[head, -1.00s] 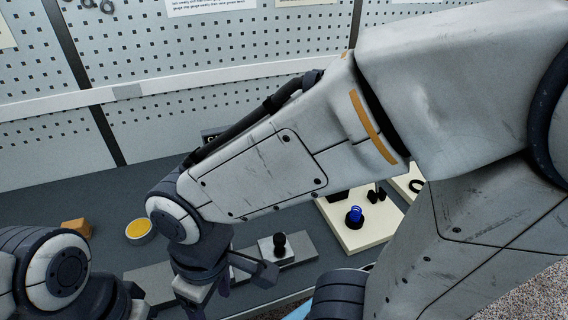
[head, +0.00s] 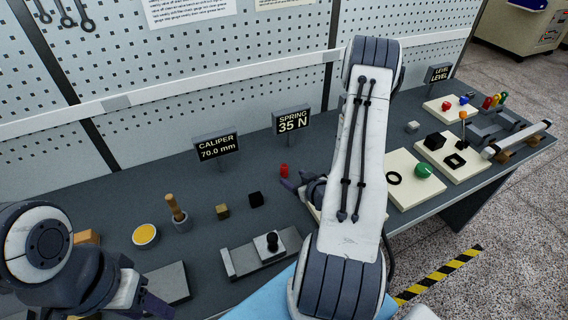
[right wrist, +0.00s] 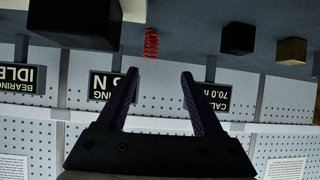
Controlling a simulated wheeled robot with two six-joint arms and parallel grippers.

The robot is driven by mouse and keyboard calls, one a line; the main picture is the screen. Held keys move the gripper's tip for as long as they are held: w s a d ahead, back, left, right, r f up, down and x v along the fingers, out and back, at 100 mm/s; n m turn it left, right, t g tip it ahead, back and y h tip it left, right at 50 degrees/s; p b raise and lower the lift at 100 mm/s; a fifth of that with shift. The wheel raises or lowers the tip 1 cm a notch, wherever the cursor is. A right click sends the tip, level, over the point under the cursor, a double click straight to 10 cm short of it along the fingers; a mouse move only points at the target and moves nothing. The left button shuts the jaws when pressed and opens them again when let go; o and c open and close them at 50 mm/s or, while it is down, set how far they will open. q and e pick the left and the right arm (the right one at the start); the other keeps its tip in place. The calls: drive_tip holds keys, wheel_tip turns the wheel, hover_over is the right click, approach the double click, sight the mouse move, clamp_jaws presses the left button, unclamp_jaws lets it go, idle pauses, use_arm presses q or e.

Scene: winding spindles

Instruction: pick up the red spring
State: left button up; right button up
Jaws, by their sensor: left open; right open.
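The red spring (head: 284,170) stands upright on the grey bench, in front of the sign reading 35 N. In the right wrist view the red spring (right wrist: 152,44) shows upside down, just beyond the fingertips and nearer the left one in the picture. My right gripper (head: 294,186) is beside the spring, largely hidden by my own arm. In the right wrist view the right gripper (right wrist: 158,72) is open, with nothing between its fingers. My left gripper (head: 150,301) is open at the lower left, far from the spring.
A black cube (head: 256,200) and a brown cube (head: 222,211) stand left of the spring. A grey fixture (head: 243,262) with a black knob lies in front. The 35 N sign (head: 292,122) and caliper sign (head: 216,146) stand behind. A cream board (head: 405,192) lies right of my arm.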

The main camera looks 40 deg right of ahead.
sight(286, 167)
drive_tip(key=d+b, duration=0.1)
drive_tip(key=b, duration=0.1)
drive_tip(key=w+d+f+b, duration=0.1)
drive_tip(key=b, duration=0.1)
drive_tip(key=shift+m+t+h, duration=0.3)
drive_tip(key=shift+m+h, duration=0.1)
drive_tip(key=shift+w+d+f+p, duration=0.1)
drive_tip(key=shift+w+p, duration=0.2)
drive_tip(key=shift+w, duration=0.15)
drive_tip(key=shift+w+d+f+p, duration=0.1)
drive_tip(key=shift+w+p, duration=0.2)
drive_tip(key=shift+w, duration=0.1)
drive_tip(key=p+x, duration=0.1)
drive_tip(key=x, duration=0.1)
drive_tip(key=p+x, duration=0.1)
drive_tip(key=x, duration=0.1)
drive_tip(key=shift+w+a+f, duration=0.1)
drive_tip(key=shift+w+a, duration=0.05)
drive_tip(key=shift+w, duration=0.15)
drive_tip(key=shift+w+f, duration=0.4)
drive_tip(key=shift+w, duration=0.1)
clamp_jaws()
